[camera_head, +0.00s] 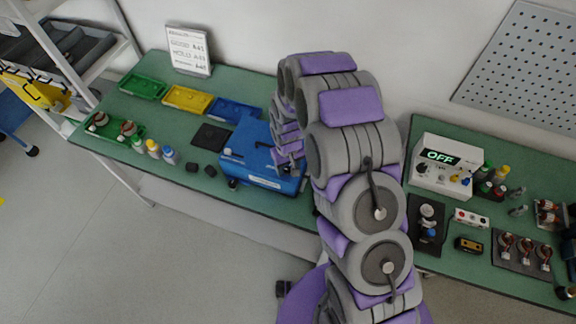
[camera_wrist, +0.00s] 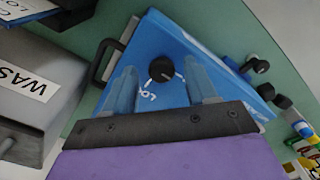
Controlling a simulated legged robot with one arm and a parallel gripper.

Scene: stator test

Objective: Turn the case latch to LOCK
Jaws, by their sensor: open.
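The blue case (camera_head: 248,160) lies on the green bench in the head view, left of my arm. Its blue top (camera_wrist: 181,40) fills the middle of the wrist view. A round black latch knob (camera_wrist: 161,69) sits on that top, with white marks and a partly visible label beginning "LO" (camera_wrist: 149,95) beside it. My gripper (camera_wrist: 160,71) is open, with one finger on each side of the knob in the picture. A gap shows on both sides; I cannot tell the fingers' height over it. In the head view my arm hides most of the case's right end.
A grey bin marked "WAS" (camera_wrist: 28,88) stands left of the case in the wrist view. Green, yellow and blue trays (camera_head: 187,99), small bottles (camera_head: 153,149) and black blocks (camera_head: 201,169) occupy the left bench. A power unit (camera_head: 443,164) reading "OFF" stands on the right bench.

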